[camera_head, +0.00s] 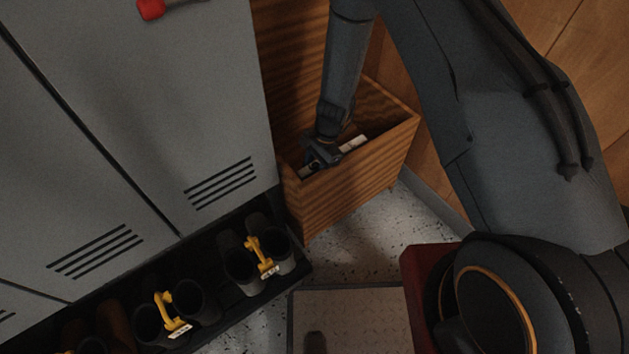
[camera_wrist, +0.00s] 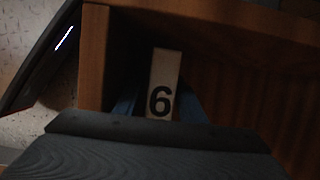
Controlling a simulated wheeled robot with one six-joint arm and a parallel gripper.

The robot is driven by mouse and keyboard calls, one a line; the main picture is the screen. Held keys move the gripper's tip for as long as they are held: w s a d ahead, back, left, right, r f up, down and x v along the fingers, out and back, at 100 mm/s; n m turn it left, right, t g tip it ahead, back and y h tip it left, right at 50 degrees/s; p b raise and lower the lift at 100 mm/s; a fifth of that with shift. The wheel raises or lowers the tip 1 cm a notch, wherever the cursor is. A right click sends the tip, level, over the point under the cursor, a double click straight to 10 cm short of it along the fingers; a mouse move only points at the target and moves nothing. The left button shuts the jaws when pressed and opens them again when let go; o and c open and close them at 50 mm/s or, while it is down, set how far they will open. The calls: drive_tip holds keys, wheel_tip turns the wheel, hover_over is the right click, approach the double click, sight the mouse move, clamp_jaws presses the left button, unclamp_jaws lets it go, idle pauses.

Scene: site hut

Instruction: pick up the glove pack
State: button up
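A white strip-like thing, possibly the glove pack, lies low inside the wooden bin (camera_head: 350,192). One end of the white piece (camera_head: 353,144) shows to the right of my gripper (camera_head: 314,160), and a smaller pale bit shows to its left. In the wrist view a white face with a black "6" (camera_wrist: 162,85) stands between the two dark blue fingers of my gripper (camera_wrist: 161,100). The fingers flank it closely; whether they touch it is too dark to tell. My gripper reaches down into the bin and hides the middle of the white piece.
Grey lockers (camera_head: 150,90) stand left of the bin. A black boot rack (camera_head: 215,295) with dark boots and yellow clips runs below them. The bin's wooden walls stand close around my gripper. Speckled floor and a grey mat (camera_head: 350,315) lie in front.

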idle(0.4)
drive_tip(key=c, duration=0.9)
drive_tip(key=shift+o, duration=0.2)
wheel_tip(320, 180, up, 28)
drive_tip(key=p, duration=0.4)
drive_tip(key=s+d+r+n+h+p, duration=0.1)
drive_tip(key=s+d+r+n+p, duration=0.1)
drive_tip(key=d, duration=0.4)
drive_tip(key=s+d+r+n+g+h+p, duration=0.1)
drive_tip(key=s+d+n+p, duration=0.2)
drive_tip(key=d+n+p, duration=0.2)
drive_tip(key=s+d+r+n+p, duration=0.2)
drive_tip(key=d+n+p, duration=0.2)
drive_tip(key=d+p, duration=0.2)
drive_tip(key=shift+s+d+r+h, duration=0.35)
drive_tip(key=shift+d+h, duration=0.05)
drive_tip(key=shift+d, duration=0.45)
drive_tip(key=shift+f+p, duration=0.15)
drive_tip(key=shift+p, duration=0.15)
